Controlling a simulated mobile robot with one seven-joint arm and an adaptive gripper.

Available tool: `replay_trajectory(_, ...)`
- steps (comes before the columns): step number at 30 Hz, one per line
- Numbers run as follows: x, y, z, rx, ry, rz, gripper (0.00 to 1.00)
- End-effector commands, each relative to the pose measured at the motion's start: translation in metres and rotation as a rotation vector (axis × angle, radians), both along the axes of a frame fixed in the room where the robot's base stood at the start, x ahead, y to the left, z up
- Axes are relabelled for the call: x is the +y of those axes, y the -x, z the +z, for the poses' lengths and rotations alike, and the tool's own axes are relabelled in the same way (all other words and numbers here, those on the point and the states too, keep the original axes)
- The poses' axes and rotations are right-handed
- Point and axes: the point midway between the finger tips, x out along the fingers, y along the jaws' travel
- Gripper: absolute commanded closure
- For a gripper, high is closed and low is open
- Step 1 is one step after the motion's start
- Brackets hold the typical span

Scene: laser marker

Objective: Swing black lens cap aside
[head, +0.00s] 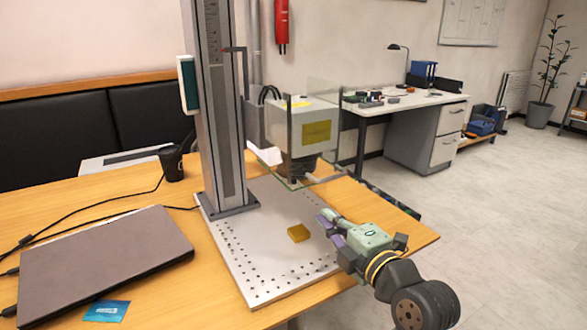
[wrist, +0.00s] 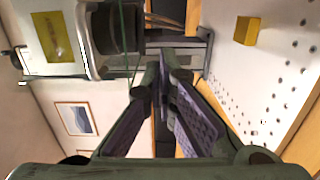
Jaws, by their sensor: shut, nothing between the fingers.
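The laser head (head: 302,127), a pale box with a yellow label, hangs on the column above the plate. Its dark round lens end (head: 300,165) points down behind a clear shield. In the wrist view the black cylinder of the lens end (wrist: 115,28) shows at upper left; I cannot tell the black lens cap apart from it. My gripper (head: 330,224) is below and to the right of the lens end in the head view, apart from it. In the wrist view my gripper (wrist: 167,72) has its fingers together and empty.
A perforated metal plate (head: 258,251) lies on the wooden table, with a yellow block (head: 298,233) on it. The column (head: 218,110) stands at the plate's back. A clear shield (head: 325,95) surrounds the head. A closed laptop (head: 100,255) lies at left.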

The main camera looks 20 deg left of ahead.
Motion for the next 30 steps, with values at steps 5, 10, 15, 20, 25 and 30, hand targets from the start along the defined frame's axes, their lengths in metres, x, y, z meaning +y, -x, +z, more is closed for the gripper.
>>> replay_trajectory(5, -0.014, 0.001, 0.001, -0.014, -0.009, 0.024, 1.00)
replay_trajectory(10, 0.003, -0.012, 0.002, -0.014, -0.008, 0.027, 1.00)
replay_trajectory(15, 0.032, -0.036, 0.003, -0.013, -0.008, 0.027, 1.00)
replay_trajectory(20, 0.058, -0.058, 0.003, -0.014, -0.008, 0.026, 1.00)
replay_trajectory(25, 0.078, -0.076, 0.002, -0.015, -0.007, 0.024, 1.00)
replay_trajectory(30, 0.088, -0.085, 0.001, -0.016, -0.008, 0.022, 1.00)
